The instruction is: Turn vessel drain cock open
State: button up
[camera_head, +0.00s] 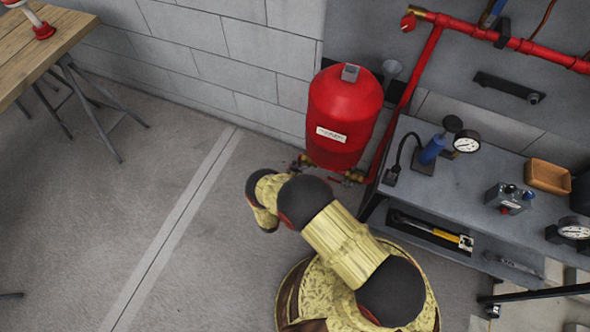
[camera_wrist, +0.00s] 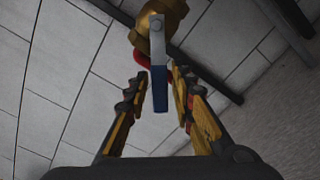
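The vessel drain cock shows in the wrist view as a brass body (camera_wrist: 160,17) with a flat lever whose grip is blue (camera_wrist: 160,90). The lever points toward my gripper. My gripper (camera_wrist: 159,78) has its two fingers on either side of the blue grip, with small gaps visible, so it looks open around it and not clamped. The red vessel (camera_head: 345,112) stands by the wall in the head view. Small fittings show at its bottom, but my arm is in front, and the cock and gripper cannot be made out clearly there.
A red pipe (camera_head: 420,70) runs down right of the vessel. A grey bench (camera_head: 470,185) with gauges (camera_head: 466,141) and a tool tray (camera_head: 425,232) stands to the right. A wooden table (camera_head: 45,45) is at upper left. Floor left of my arm is clear.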

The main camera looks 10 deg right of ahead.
jog(key=shift+o, duration=0.8)
jog(key=v, duration=1.2)
jog(key=shift+c, duration=0.3)
